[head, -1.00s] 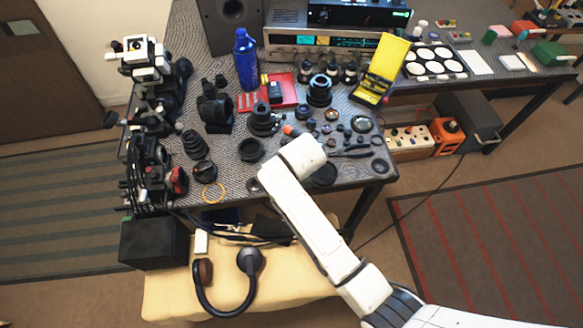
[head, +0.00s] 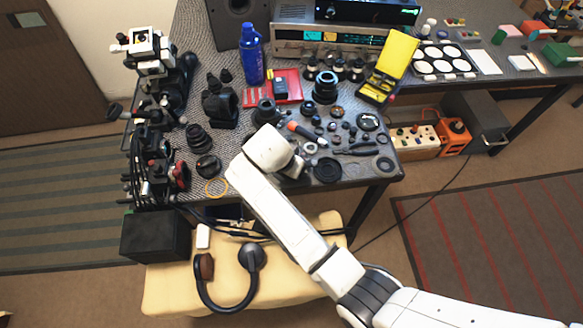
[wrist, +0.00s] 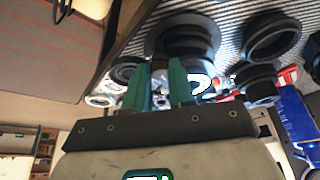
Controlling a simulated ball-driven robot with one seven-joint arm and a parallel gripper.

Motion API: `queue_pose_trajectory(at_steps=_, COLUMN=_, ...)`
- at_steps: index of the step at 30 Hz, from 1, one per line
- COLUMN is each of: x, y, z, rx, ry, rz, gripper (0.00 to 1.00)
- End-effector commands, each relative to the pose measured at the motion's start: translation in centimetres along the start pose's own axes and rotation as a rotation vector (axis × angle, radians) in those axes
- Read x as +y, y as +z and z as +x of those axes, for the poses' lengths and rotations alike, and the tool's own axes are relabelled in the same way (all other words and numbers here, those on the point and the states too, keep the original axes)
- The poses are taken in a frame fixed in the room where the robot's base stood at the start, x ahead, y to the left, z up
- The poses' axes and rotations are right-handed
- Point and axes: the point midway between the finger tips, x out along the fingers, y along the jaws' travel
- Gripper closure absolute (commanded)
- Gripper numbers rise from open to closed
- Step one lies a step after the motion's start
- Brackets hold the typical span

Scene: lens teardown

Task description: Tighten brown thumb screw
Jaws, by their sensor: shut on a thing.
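My gripper (wrist: 160,72) shows in the wrist view with its two green fingers pointing up at the crowded table top. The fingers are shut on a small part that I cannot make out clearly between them. In the head view my gripper (head: 293,167) is mostly hidden under my white wrist, over the front part of the table. I cannot pick out a brown thumb screw in either view. A dark lens barrel (wrist: 186,38) stands close beyond the fingertips in the wrist view.
The grey table (head: 225,155) is crowded with lens parts. A screwdriver with an orange end (head: 293,127) and a large dark ring (head: 327,171) lie near my gripper. A blue bottle (head: 251,55), red tray (head: 292,90) and yellow case (head: 390,65) stand farther back.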

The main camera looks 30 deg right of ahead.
Motion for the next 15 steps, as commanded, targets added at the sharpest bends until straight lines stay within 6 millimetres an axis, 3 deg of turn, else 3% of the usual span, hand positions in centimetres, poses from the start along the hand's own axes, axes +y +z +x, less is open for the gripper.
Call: queue_pose_trajectory(at_steps=15, x=-0.22, y=-0.04, z=-0.04, rx=0.0, ry=0.046, rz=0.115, gripper=1.0)
